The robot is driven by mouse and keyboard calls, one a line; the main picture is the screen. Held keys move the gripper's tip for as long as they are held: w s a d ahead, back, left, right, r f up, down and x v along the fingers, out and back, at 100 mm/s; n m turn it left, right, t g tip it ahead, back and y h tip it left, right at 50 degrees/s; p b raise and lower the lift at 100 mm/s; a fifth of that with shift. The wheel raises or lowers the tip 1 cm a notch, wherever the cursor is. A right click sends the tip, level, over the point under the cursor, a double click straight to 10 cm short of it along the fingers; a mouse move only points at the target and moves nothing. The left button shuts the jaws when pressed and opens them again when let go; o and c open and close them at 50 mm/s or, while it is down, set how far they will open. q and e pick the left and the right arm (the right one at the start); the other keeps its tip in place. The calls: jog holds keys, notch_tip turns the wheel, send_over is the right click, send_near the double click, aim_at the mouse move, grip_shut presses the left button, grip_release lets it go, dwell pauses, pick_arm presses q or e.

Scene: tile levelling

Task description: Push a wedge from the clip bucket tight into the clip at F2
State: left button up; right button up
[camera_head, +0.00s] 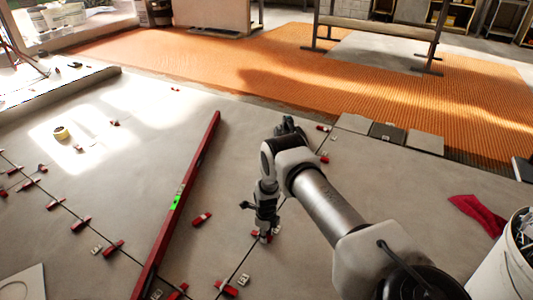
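My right gripper (264,230) points down at a tile seam in the middle of the camera_head view. A red wedge (267,239) shows right at its fingertips, low on the floor, and a small pale clip (277,229) is just beside it. The fingers are small and dark, so I cannot tell whether they grip the wedge or how far it sits in a clip. No label marks which clip is F2. A white bucket (504,268) with grey pieces inside is cut off at the lower right edge. My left gripper is out of view.
A long red spirit level (181,198) lies left of my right gripper. Several red wedges sit along the seams, one loose-looking wedge (202,219) between level and gripper. A red cloth (477,214) lies near the bucket. Orange matting (290,70) covers the floor behind.

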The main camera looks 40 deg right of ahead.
jog(key=shift+o, duration=0.8)
notch_tip(320, 180, up, 12)
